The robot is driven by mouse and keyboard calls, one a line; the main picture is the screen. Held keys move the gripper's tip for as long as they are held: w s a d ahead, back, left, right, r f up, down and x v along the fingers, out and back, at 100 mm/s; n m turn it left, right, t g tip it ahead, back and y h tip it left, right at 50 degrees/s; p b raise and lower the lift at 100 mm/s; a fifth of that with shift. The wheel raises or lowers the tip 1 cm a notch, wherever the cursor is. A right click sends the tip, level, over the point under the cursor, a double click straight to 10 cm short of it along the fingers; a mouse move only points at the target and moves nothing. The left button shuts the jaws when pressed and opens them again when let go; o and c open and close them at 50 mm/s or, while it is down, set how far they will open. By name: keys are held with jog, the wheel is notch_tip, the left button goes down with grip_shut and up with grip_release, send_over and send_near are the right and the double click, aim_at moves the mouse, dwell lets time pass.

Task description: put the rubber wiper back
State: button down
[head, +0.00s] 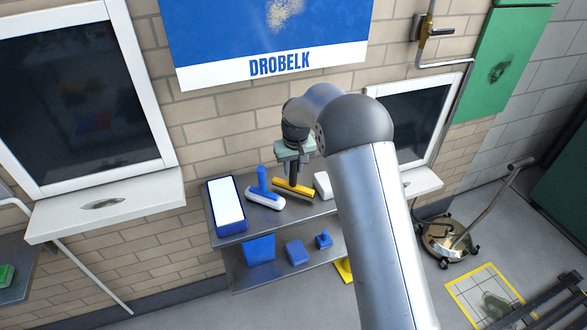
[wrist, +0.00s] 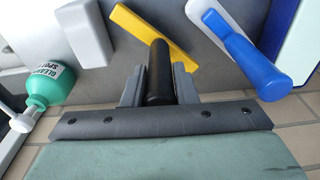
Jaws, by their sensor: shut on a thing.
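The rubber wiper has a yellow bar (head: 295,188) and an upright black handle. In the head view it is at the upper shelf, between a blue-and-white brush (head: 264,192) and a white block (head: 323,185). My gripper (head: 293,163) is above the bar, around the handle. In the wrist view, the grey fingers of my gripper (wrist: 158,75) are shut on the black handle, with the yellow bar (wrist: 150,34) beyond. I cannot tell whether the bar touches the shelf. My arm hides the shelf's right part in the head view.
A blue tray with a white top (head: 227,206) stands at the shelf's left end. Blue containers (head: 259,249) sit on the lower shelf. A green bottle (wrist: 46,88) shows at the left of the wrist view. Window sills (head: 110,203) flank the shelf.

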jog(key=shift+f, duration=0.75)
jog(key=c, duration=1.1)
grip_release()
jog(key=shift+c, duration=0.2)
notch_tip(320, 180, up, 12)
jog(key=s+f+b, duration=0.1)
jog(key=b, duration=0.1)
jog(key=s+d+r+m, duration=0.1)
jog(key=s+d+r, duration=0.2)
jog(key=s+d, duration=0.35)
jog(key=s+d+r+m, duration=0.1)
jog(key=s+d+r, duration=0.2)
jog(key=s+d, duration=0.35)
jog(key=s+d+f+m, duration=0.1)
jog(key=s+d+f, duration=0.1)
jog(key=s, duration=1)
jog(key=s+d+f+m, duration=0.1)
jog(key=s+d+f, duration=0.1)
jog(key=s, duration=1.1)
jog(key=shift+s+d+f+g+h, duration=0.15)
jog(key=shift+d+f+g+h, duration=0.2)
jog(key=shift+d, duration=0.45)
